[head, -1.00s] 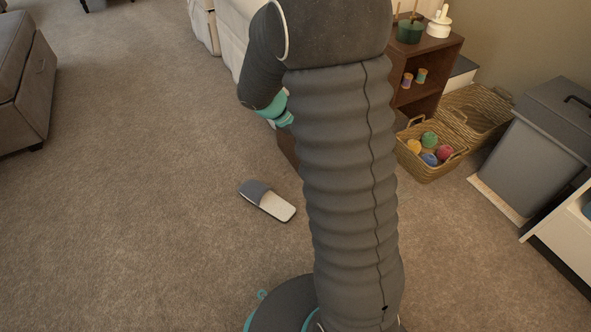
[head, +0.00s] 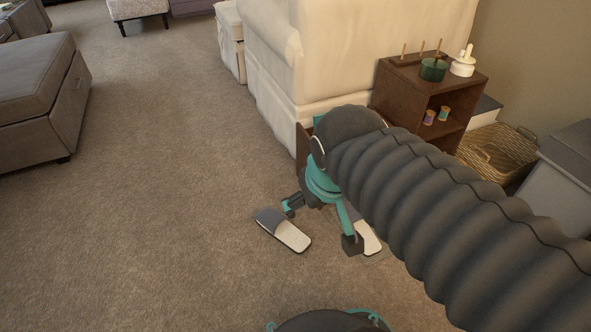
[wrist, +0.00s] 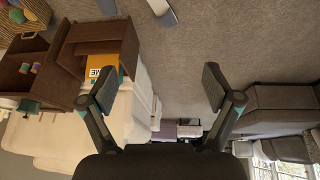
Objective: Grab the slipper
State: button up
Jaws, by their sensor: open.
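A slipper (head: 284,230) with a grey upper and white sole lies on the carpet in the head view. A second, similar slipper (head: 369,240) lies to its right, partly hidden behind my gripper and arm. My gripper (head: 321,225) is open and empty; in the head view its fingers show between and over the two slippers. Another pale piece shows at the top left, cut off. I cannot tell the gripper's height above the floor.
A cream sofa (head: 300,50) and a brown wooden shelf (head: 400,90) with spools stand behind my arm. A wicker basket (head: 495,160) is at right. A grey ottoman (head: 40,110) stands at left. The carpet left of the slippers is clear.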

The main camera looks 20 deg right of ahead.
aim_at(275, 223)
jog(key=z, duration=1.3)
jog(key=i, duration=0.35)
jog(key=u, duration=2.5)
